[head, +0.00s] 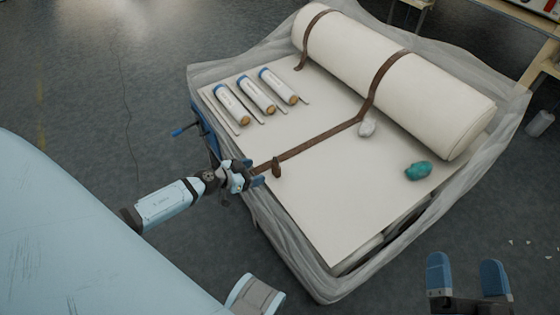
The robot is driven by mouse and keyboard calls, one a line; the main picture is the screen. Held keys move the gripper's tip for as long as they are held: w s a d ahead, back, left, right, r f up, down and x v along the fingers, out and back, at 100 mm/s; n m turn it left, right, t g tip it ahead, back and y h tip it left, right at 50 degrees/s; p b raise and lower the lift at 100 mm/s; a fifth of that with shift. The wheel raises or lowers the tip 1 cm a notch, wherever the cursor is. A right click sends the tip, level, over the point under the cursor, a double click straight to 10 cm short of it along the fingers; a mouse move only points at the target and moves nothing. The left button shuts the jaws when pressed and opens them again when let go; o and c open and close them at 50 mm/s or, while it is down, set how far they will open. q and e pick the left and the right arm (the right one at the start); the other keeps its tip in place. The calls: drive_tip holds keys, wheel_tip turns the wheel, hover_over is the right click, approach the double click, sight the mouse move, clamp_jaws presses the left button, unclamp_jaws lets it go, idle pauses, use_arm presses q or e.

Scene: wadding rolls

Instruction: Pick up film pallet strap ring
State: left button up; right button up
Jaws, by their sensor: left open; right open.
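A brown strap (318,140) runs from the white roll (395,75) across the pale board to its left edge. A small brown piece (277,167) stands up on the strap near that edge. It may be the strap ring, but it is too small to tell. My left gripper (255,173) is open at the left edge of the film-wrapped pallet (330,282). Its fingertips are at the strap's end, just left of the brown piece; I cannot tell whether they touch. My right gripper (467,272) is open and empty at the bottom right, away from the pallet.
Several white tubes with blue bands (256,95) lie at the board's upper left. The board's front middle is clear. A wooden bench (542,62) stands at the right.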

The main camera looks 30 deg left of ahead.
sight(274, 168)
use_arm(q)
drive_tip(key=b+x, duration=0.1)
drive_tip(key=x, duration=0.4)
drive_tip(key=shift+f+b, duration=0.1)
drive_tip(key=shift+b, duration=0.25)
drive_tip(key=shift+w+d+f, duration=0.15)
drive_tip(key=shift+w+d, duration=0.1)
drive_tip(key=shift+w, duration=0.3)
drive_tip(key=b+x, duration=0.3)
drive_tip(key=x, duration=0.1)
drive_tip(key=shift+f+b, duration=0.2)
drive_tip(key=shift+b, duration=0.1)
drive_tip(key=shift+w+d+f, duration=0.1)
drive_tip(key=shift+w+d, duration=0.15)
drive_tip(key=shift+w, duration=0.25)
use_arm(e)
wheel_tip(274, 168, down, 7)
drive_tip(key=a+g, duration=0.1)
drive_tip(key=g, duration=0.1)
drive_tip(key=shift+w+r+n+g, duration=0.15)
drive_tip(key=shift+n+g, duration=0.25)
use_arm(q)
drive_tip(key=c, duration=1.1)
drive_tip(key=shift+o, duration=0.2)
